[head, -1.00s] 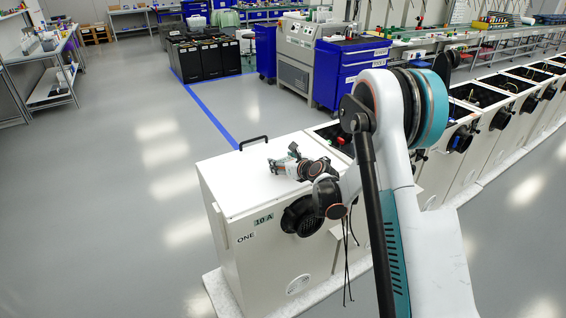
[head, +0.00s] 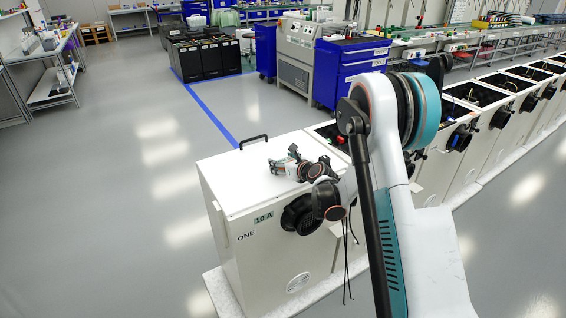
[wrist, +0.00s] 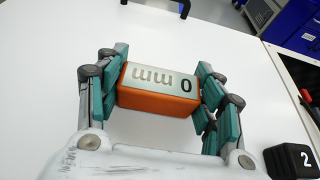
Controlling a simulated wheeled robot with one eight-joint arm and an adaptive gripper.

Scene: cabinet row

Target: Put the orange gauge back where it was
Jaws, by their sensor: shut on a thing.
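The orange gauge (wrist: 157,100) is a small orange block with a silver top face marked "mm" and "0". In the wrist view it lies between the teal finger pads of my gripper (wrist: 160,92), which touch it on its left and right sides. My gripper also shows in the head view (head: 283,165), low over the white lid (head: 235,178) of the cabinet labelled "ONE" and "10 A". The gauge cannot be made out in the head view. I cannot tell whether it touches the lid.
A black block marked "2" (wrist: 291,161) sits at the lower right of the wrist view. A black handle (head: 254,141) stands at the lid's back edge. Open cabinets (head: 482,100) run off to the right.

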